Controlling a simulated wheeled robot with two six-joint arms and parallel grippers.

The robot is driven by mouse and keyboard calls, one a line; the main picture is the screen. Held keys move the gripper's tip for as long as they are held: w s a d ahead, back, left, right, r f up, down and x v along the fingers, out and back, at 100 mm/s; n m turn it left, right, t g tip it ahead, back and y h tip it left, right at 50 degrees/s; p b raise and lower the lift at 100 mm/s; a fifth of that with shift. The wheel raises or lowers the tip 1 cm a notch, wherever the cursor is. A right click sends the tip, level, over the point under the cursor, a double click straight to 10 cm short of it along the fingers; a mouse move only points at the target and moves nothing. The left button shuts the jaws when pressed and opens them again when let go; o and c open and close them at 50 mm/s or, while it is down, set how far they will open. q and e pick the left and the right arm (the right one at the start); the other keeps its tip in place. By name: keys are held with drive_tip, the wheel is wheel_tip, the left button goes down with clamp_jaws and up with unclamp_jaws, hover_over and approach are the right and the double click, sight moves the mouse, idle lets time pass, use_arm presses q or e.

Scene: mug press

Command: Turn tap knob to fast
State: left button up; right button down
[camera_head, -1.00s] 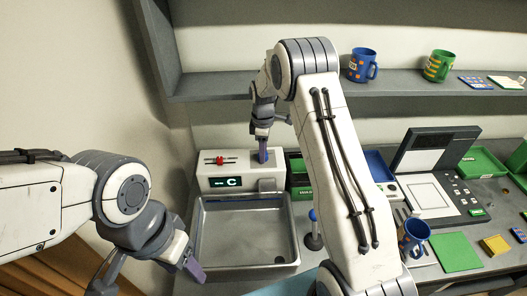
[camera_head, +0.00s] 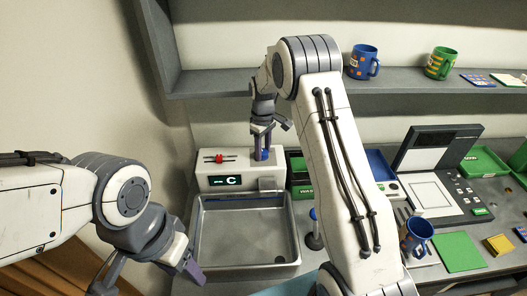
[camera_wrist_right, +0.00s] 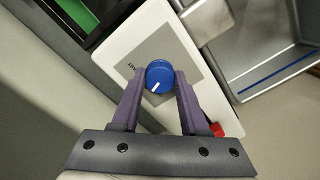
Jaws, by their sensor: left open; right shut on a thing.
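The white tap unit (camera_head: 210,170) stands behind the sink, with a lit display (camera_head: 226,181) showing "C". Its blue tap knob (camera_wrist_right: 159,76) sits on a grey panel in the right wrist view. The white mark on the knob points down and slightly left there. My right gripper (camera_head: 262,156) is shut on the knob, with one purple finger on each side. My left gripper (camera_head: 150,282) is open and empty, low at the left, apart from the tap.
A grey metal sink (camera_head: 197,225) lies in front of the unit. A blue mug (camera_head: 416,236) stands at right. A shelf (camera_head: 230,84) runs above. My right arm crosses the middle.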

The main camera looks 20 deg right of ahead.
drive_tip(key=m, duration=0.3)
drive_tip(key=shift+m+b, duration=0.3)
drive_tip(key=shift+m, duration=0.1)
drive_tip(key=m, duration=0.3)
drive_tip(key=shift+m, duration=0.3)
drive_tip(key=m+b, duration=0.1)
drive_tip(key=m, duration=0.5)
drive_tip(key=shift+c, duration=2.1)
unclamp_jaws()
drive_tip(key=shift+a, duration=0.1)
drive_tip(key=shift+r, duration=0.15)
